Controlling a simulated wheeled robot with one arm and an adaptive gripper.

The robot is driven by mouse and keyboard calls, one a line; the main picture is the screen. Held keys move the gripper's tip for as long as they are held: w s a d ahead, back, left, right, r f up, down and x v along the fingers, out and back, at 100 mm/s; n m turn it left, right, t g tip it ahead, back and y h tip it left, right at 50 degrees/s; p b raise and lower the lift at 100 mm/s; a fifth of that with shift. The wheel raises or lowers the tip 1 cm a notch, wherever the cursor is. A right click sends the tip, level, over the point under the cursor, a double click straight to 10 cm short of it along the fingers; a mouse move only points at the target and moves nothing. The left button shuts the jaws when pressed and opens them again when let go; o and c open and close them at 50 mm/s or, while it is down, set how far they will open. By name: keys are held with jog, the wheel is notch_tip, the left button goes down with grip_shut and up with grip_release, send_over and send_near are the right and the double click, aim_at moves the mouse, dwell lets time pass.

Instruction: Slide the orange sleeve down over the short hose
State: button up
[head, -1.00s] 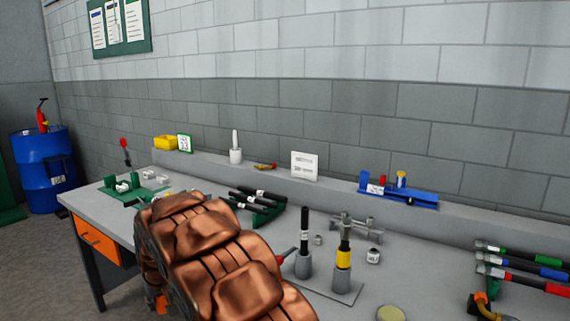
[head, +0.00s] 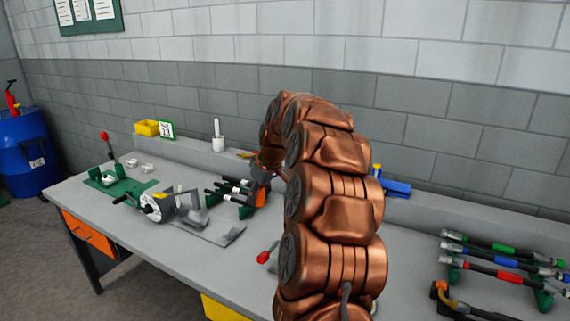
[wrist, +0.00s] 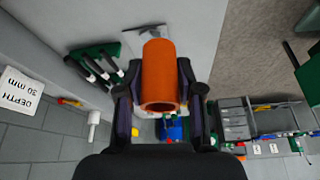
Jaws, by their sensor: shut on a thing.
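The orange sleeve (wrist: 159,72) is a hollow tube. In the wrist view my gripper (wrist: 160,82) is shut on it, one finger on each side, and its open end faces the camera. In the head view my copper arm covers the middle of the bench, and the gripper (head: 262,183) shows only partly beside it with a small orange patch. The upright hoses in grey holders seen earlier are hidden behind the arm, so the short hose cannot be made out.
Several black hoses (head: 229,191) lie in a green rack near the gripper. A grey machine (head: 158,206) stands at the left of the bench. Hoses with coloured bands (head: 500,262) lie at the right.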

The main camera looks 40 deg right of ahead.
jog(key=s+d+r+p, duration=0.2)
jog(key=s+d+r, duration=0.3)
jog(key=shift+s+d, duration=0.3)
jog(key=shift+d, duration=0.05)
jog(key=shift+s+f+b, duration=0.1)
jog(key=shift+f+b, duration=0.05)
jog(key=shift+b, duration=0.4)
jog(key=shift+f+b, duration=1.75)
jog(key=shift+f, duration=1)
jog(key=shift+b, duration=1)
jog(key=shift+f+b, duration=1.85)
jog(key=shift+f, duration=1.15)
